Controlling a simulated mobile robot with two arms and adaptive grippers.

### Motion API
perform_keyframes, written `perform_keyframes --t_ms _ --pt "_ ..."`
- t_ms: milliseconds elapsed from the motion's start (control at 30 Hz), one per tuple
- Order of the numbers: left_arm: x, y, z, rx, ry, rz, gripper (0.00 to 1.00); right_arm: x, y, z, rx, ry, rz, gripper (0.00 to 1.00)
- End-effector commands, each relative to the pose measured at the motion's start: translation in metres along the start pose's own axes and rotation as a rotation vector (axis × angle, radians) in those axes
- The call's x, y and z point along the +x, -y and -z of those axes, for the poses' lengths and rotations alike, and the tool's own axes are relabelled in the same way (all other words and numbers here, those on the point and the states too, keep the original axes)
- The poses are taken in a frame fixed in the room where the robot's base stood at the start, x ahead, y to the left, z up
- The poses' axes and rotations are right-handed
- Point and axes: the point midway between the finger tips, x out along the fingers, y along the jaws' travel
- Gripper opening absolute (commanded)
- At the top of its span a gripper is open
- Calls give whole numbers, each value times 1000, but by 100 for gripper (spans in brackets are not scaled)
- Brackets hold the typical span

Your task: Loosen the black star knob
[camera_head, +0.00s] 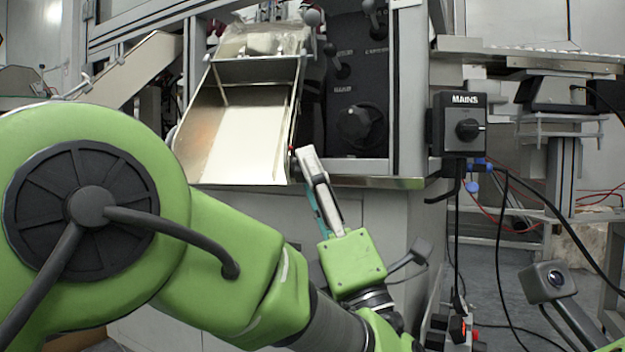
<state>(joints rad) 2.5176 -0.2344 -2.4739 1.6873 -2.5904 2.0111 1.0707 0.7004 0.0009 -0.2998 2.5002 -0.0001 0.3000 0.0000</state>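A large black knob with a lobed outline (358,125) sits on the dark panel right of the metal chute. It looks most like the star knob, but its exact shape is hard to make out in the shadow. My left gripper (309,162) points up in front of the machine, its fingertips near the lower right corner of the chute. It appears left of and below the knob, apart from it in the picture. Its fingers show nearly edge-on, so their opening is unclear, and no object shows between them. My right gripper is out of the picture.
The metal chute (240,130) slopes down to the machine's front ledge (390,183). Small levers (337,60) stand on the panel above the knob. A grey MAINS switch box (459,124) is mounted on the right. Cables (505,240) hang at the right.

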Motion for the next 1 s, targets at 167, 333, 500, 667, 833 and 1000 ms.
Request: perform_keyframes --t_ms 167,333,500,667,833,1000 --pt "1 -1 0 -1 -1 -2 44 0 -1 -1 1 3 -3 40" --pt "10 -8 -3 -2 -3 -5 44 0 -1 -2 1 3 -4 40" --pt "33 -29 -13 -5 -4 -7 44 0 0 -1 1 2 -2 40" --pt "57 -50 -22 -8 -5 -13 44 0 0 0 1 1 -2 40" --pt "71 -60 -28 -3 -3 -7 44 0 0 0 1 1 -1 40" --pt "75 -63 -30 -1 -2 -4 44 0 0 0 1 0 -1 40"
